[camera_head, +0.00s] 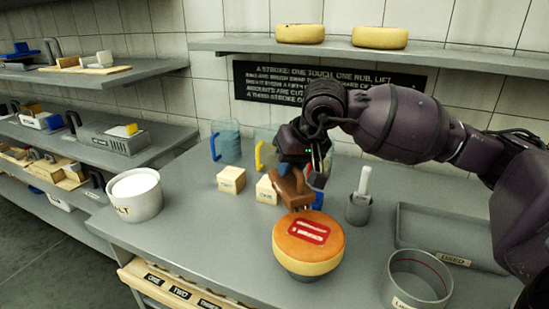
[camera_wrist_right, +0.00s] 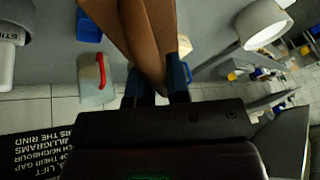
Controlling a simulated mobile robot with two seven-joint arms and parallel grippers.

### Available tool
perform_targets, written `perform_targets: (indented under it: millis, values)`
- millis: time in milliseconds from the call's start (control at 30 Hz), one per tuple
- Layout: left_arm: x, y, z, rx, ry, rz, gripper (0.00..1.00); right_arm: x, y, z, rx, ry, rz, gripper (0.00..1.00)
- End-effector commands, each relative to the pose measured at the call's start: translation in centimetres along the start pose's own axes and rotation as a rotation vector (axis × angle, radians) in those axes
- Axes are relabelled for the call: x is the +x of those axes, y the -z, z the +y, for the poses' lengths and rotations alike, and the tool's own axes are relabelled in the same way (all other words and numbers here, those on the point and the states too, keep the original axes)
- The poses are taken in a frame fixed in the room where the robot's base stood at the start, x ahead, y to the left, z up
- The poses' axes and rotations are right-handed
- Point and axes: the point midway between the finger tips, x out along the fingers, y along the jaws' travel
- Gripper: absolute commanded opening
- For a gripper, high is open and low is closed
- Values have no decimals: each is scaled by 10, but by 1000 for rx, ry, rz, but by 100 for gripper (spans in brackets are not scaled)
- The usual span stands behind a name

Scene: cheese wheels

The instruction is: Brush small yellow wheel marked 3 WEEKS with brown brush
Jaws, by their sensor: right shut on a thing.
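My right gripper (camera_head: 302,166) is shut on the brown brush (camera_head: 291,188), which points down and to the left above the counter. In the right wrist view the brush (camera_wrist_right: 145,35) sits between the fingers (camera_wrist_right: 157,88). A small wheel (camera_head: 307,256) with an orange top, yellow side and red label sits on a grey round stand (camera_head: 305,274), just in front of the brush. The label's text is too small to read. The brush's lower end appears close to the wheel's far edge; I cannot tell whether they touch. My left gripper is not in view.
Two yellow wheels (camera_head: 301,33) (camera_head: 380,38) lie on the upper shelf. Pale blocks (camera_head: 231,180) (camera_head: 266,190) and jugs (camera_head: 227,143) stand behind left. A grey pot (camera_head: 358,210), shallow tray (camera_head: 447,234) and round container (camera_head: 418,278) are right; a white tub (camera_head: 136,196) is left.

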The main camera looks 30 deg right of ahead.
Motion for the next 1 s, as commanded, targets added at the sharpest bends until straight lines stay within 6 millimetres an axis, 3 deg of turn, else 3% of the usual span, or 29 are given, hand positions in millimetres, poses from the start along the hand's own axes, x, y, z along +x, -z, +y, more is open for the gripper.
perform_targets:
  millis: [400,1000]
  values:
    - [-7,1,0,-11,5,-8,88,-38,5,-7,10,-3,5,0]
    - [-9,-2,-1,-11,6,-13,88,-38,5,-7,11,-4,2,0]
